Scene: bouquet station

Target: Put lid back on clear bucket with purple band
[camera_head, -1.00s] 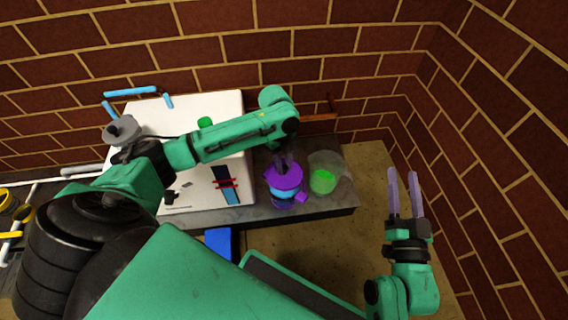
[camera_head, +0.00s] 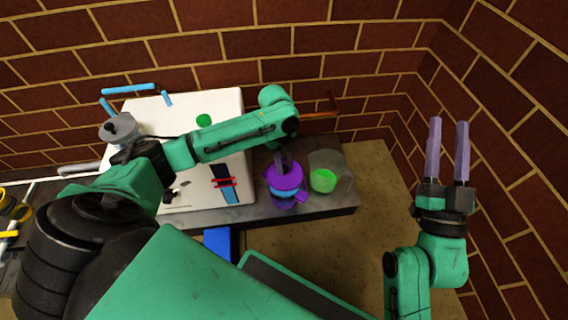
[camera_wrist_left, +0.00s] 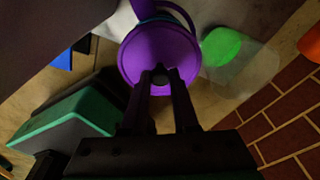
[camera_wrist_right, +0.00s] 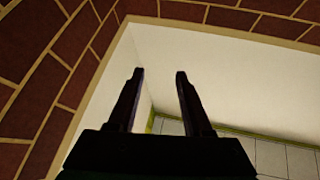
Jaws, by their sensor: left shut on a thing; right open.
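The purple lid (camera_head: 287,175) is held by its dark knob in my left gripper (camera_head: 283,157). The left wrist view shows the lid (camera_wrist_left: 158,50) face-on, with my left gripper's fingers (camera_wrist_left: 160,74) shut on the knob. Directly below the lid is the clear bucket with the purple band (camera_head: 284,204), with blue showing inside. The lid covers most of its top; I cannot tell whether it touches the rim. My right gripper (camera_head: 448,122) is open and empty, raised at the right, away from the bucket.
A clear container with green inside (camera_head: 324,179) stands close to the right of the bucket. The dark counter (camera_head: 335,201) ends just in front of the bucket. Brick walls stand behind and right.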

